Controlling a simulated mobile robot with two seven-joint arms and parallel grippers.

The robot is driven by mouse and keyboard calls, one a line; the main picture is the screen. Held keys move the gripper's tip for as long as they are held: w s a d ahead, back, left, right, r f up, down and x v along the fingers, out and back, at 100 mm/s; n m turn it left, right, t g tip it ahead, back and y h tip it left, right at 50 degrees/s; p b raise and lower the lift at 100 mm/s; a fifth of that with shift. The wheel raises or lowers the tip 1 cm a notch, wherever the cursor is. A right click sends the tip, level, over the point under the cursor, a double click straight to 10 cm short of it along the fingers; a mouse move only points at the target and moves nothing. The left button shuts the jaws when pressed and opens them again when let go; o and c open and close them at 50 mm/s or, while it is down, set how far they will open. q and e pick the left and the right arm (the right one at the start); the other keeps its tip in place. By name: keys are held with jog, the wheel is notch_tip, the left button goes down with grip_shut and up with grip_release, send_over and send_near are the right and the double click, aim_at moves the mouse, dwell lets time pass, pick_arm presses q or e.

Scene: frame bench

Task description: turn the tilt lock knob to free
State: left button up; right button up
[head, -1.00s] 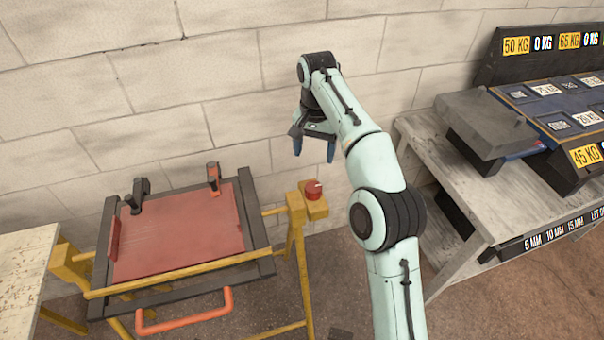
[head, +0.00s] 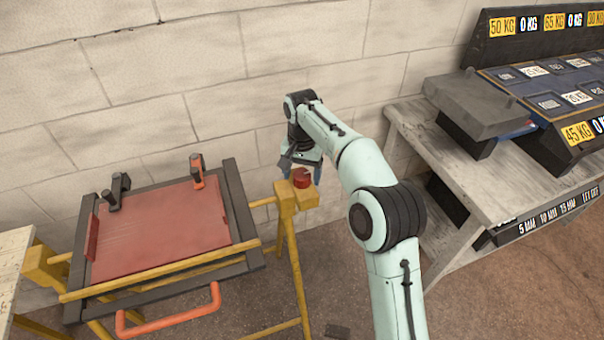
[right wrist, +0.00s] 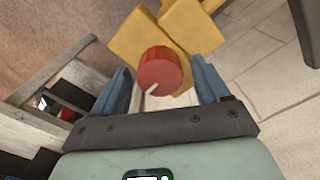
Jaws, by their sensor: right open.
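The red tilt lock knob (head: 302,178) sits on top of the yellow stand post (head: 290,200) at the right side of the tilting frame. In the right wrist view the knob (right wrist: 160,70) shows a pale pointer line on its side. My right gripper (head: 302,172) is open at the knob. In the right wrist view its two blue fingers (right wrist: 162,88) stand on either side of the knob, with gaps between. Whether they reach down to the knob's full height I cannot tell. My left gripper is not in view.
The dark frame (head: 240,215) holds a red panel (head: 160,230) with an orange clamp (head: 197,170), a black clamp (head: 117,190) and an orange handle (head: 170,322). A grey wooden bench (head: 430,150) stands at the right. The block wall is close behind.

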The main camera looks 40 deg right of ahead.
jog(key=c, duration=1)
jog(key=shift+c, duration=0.2)
